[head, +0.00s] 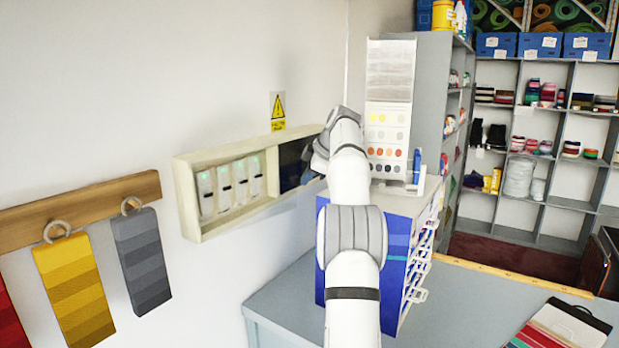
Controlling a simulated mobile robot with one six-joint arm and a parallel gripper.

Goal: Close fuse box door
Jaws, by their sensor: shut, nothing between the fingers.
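The fuse box (187,199) is a long, shallow cream frame on the left wall. Several white fuse units with small green lights show in its open left and middle part. A dark blue panel (290,166) fills its right part; I cannot tell for sure whether this is the door. My gripper (309,158) is shut and empty at the right end of the box, in front of the dark panel. My arm and wrist hide the box's right edge, and I cannot tell whether the fingers touch anything.
A blue drawer unit (396,258) with a colour chart (389,110) stands on the grey counter (285,305), close to my arm. Yellow and grey swatches (141,260) hang from a wooden rail at left. A warning sign (278,111) is above the box.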

